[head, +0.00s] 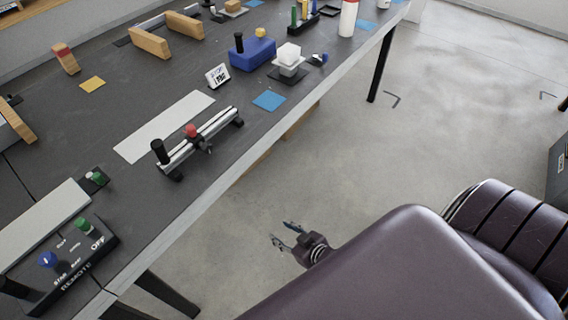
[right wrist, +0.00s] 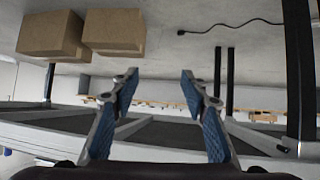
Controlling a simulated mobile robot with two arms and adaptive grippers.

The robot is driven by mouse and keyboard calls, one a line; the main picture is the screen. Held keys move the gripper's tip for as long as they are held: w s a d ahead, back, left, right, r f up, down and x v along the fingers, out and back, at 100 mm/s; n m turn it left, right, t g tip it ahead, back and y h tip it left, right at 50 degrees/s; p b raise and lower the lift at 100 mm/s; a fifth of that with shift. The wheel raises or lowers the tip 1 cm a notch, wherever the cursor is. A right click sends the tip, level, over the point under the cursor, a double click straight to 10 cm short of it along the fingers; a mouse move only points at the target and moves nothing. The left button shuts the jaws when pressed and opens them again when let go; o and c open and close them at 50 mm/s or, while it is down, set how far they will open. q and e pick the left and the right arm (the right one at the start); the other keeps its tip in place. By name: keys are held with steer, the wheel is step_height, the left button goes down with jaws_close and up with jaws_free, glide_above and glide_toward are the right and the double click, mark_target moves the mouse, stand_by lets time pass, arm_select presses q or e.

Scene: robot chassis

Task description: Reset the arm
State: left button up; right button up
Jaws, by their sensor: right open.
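My right gripper (head: 290,238) shows in the head view below and right of the table's front edge, over the bare floor. Its two fingers are apart and nothing is between them. The right wrist view shows the same gripper (right wrist: 163,90) with its blue-padded fingers spread wide and empty. Part of my own body covers the lower right of the head view. My left gripper does not show in either view.
A long dark table (head: 230,150) runs diagonally, holding a slider rail (head: 205,140), a remote box (head: 75,262), a blue box (head: 252,52) and wooden blocks. Cardboard boxes (right wrist: 113,32) and a black cable (right wrist: 230,25) show in the wrist view. Floor right of the table is open.

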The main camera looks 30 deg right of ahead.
stand_by(0.5)
steer(key=s+f+g+h, duration=0.1)
steer(key=s+f+g, duration=0.4)
steer(key=s+f, duration=0.9)
steer(key=s+f+g, duration=0.2)
steer(key=s+f, duration=0.2)
steer(key=s, duration=0.6)
steer(key=s+a+f+g, duration=0.1)
steer(key=s+f+g, duration=0.2)
steer(key=s, duration=0.7)
steer(key=shift+s+a+f+h, duration=0.3)
steer(key=shift+f+h, duration=0.1)
steer(key=shift+f, duration=0.1)
